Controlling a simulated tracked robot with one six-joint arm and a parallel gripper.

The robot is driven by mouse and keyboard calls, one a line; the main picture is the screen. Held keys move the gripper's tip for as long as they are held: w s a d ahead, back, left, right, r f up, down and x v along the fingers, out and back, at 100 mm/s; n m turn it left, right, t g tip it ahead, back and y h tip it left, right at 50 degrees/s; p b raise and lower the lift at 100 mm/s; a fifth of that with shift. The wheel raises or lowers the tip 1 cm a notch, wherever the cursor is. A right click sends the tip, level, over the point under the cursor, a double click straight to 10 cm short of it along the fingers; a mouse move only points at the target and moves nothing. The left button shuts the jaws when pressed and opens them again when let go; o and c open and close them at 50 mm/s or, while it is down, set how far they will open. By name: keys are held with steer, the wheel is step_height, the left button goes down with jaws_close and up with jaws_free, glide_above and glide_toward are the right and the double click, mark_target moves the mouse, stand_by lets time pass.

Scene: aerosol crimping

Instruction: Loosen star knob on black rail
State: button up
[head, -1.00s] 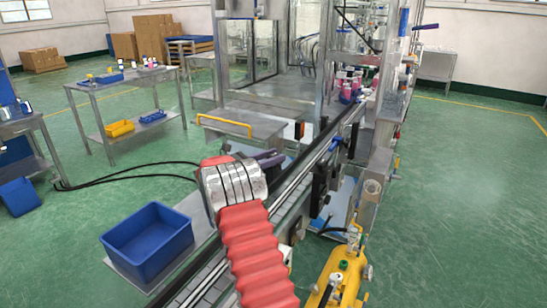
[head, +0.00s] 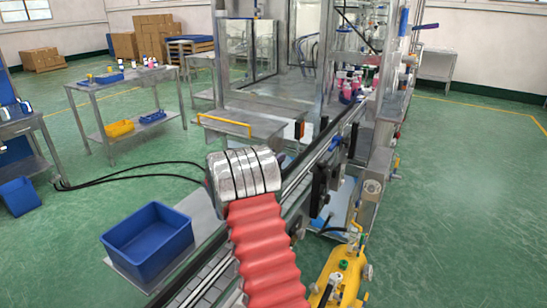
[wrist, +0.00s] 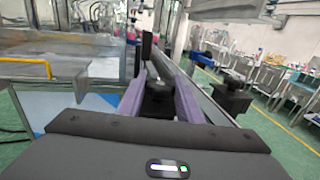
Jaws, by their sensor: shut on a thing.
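My gripper (wrist: 160,82) shows in the wrist view as two purple fingers pointing forward over the conveyor line. A small dark knob (wrist: 158,89) sits between the fingers, and they are shut on it. Its star shape is hard to make out. A black rail (head: 323,140) runs along the conveyor in the head view. In that view my red-sleeved arm and silver wrist hide the gripper and the held knob.
Another black knob on a bracket (wrist: 232,96) stands to the right of the fingers. In the head view, a blue bin (head: 148,240) is at the lower left, yellow equipment (head: 345,268) at the lower right, and pink-topped bottles (head: 349,88) farther along the line. Open green floor lies right.

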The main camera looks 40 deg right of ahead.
steer(key=shift+w+r, duration=0.1)
steer(key=shift+r, duration=0.05)
steer(key=o, duration=1)
steer(key=shift+o, duration=0.2)
steer(key=shift+a, duration=0.1)
steer(key=s+a, duration=0.1)
steer(key=a, duration=1.2)
steer(key=shift+a+f, duration=0.2)
steer(key=shift+a, duration=0.1)
steer(key=shift+s, duration=0.15)
